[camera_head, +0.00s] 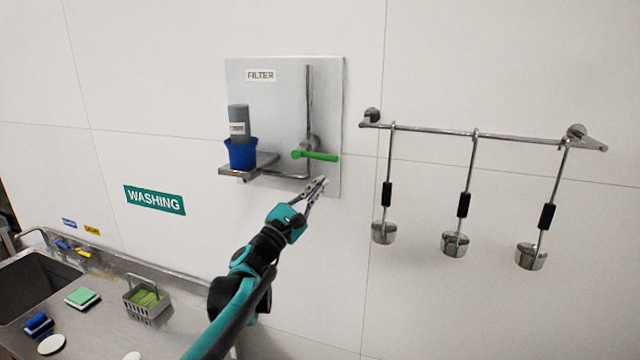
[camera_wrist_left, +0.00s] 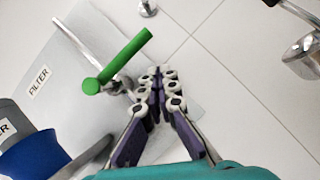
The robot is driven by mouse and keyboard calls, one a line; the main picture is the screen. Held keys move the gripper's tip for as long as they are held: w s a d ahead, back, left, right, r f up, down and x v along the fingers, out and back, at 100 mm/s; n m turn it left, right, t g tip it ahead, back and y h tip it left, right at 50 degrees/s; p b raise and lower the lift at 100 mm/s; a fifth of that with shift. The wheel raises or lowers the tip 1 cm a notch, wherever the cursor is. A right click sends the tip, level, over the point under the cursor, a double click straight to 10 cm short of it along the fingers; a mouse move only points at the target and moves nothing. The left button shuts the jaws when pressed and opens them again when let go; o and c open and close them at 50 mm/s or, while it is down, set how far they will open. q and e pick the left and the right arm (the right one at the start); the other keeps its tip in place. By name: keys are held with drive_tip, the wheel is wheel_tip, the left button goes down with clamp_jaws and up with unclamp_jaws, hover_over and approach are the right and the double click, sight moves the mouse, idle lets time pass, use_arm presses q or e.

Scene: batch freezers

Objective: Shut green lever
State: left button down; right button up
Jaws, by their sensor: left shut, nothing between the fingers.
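The green lever (camera_head: 316,155) sits on a metal pipe on the grey panel labelled FILTER (camera_head: 327,90). It lies roughly level in the head view, with its rounded end to the left. It also shows in the left wrist view (camera_wrist_left: 126,55), ahead and to the left of the fingers. My left gripper (camera_head: 322,182) is just below the lever's right end in the head view, apart from it as far as I can see. Its fingers are shut and empty in the left wrist view (camera_wrist_left: 158,85). My right gripper is not in view.
A blue cup (camera_head: 241,154) with a grey bottle (camera_head: 239,120) stands on a small metal shelf (camera_head: 250,170) left of the lever. Several ladles hang from a rail (camera_head: 500,137) to the right. A steel sink counter (camera_head: 95,325) is at lower left.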

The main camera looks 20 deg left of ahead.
use_arm(q)
drive_tip(key=s+f, duration=0.5)
drive_tip(key=s, duration=0.4)
drive_tip(key=shift+a, duration=0.25)
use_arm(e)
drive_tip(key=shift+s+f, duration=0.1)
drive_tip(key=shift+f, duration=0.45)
use_arm(q)
drive_tip(key=shift+w, duration=0.1)
drive_tip(key=shift+f, duration=0.1)
